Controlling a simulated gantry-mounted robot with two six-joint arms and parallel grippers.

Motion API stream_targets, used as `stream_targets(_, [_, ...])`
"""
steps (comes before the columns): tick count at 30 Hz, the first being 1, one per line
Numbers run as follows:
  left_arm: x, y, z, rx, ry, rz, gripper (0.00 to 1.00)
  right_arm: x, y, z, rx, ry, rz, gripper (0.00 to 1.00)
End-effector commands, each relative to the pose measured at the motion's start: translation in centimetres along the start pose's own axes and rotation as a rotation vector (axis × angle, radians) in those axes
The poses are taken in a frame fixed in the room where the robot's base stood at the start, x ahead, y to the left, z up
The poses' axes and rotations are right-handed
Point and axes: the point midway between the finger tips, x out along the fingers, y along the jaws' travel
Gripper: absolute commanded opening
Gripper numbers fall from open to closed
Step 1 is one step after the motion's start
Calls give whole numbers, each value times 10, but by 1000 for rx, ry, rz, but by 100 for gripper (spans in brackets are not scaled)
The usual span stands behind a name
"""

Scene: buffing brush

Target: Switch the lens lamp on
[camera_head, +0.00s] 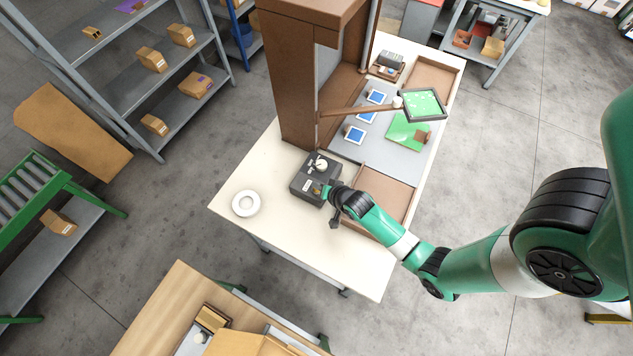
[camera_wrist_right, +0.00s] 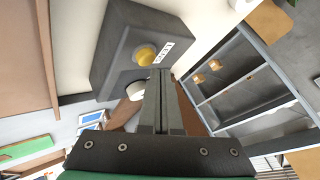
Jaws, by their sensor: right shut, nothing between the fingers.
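A dark grey control box (camera_head: 304,188) stands on the white workbench (camera_head: 285,235), with a pale round knob (camera_head: 321,164) on its top. My right gripper (camera_head: 326,190) is at the front side of the box, close to a small yellow button. In the right wrist view the yellow button (camera_wrist_right: 146,55) sits beside a white label (camera_wrist_right: 163,52), just past the tips of my shut, empty fingers (camera_wrist_right: 160,72). I cannot tell whether they touch. The square lens (camera_head: 423,104) hangs on a brown arm over a green board (camera_head: 408,132). My left gripper is out of view.
A white ring-shaped item (camera_head: 246,204) lies left of the box. A brown upright cabinet (camera_head: 290,90) rises behind it. A shallow tray (camera_head: 388,190) lies to the right. Small blue-screened items (camera_head: 355,134) lie on the grey mat (camera_head: 385,150). The bench front is clear.

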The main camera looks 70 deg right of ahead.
Motion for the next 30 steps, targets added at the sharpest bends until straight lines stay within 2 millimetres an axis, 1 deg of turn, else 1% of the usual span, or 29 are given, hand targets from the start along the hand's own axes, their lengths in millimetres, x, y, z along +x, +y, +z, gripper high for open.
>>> stream_targets(5, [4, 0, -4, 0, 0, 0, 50, -4, -3, -3, 0, 0, 0, 0])
stream_targets(19, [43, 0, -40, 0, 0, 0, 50, -42, -30, -30, 0, 0, 0, 0])
stream_targets(30, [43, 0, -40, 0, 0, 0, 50, -42, -30, -30, 0, 0, 0, 0])
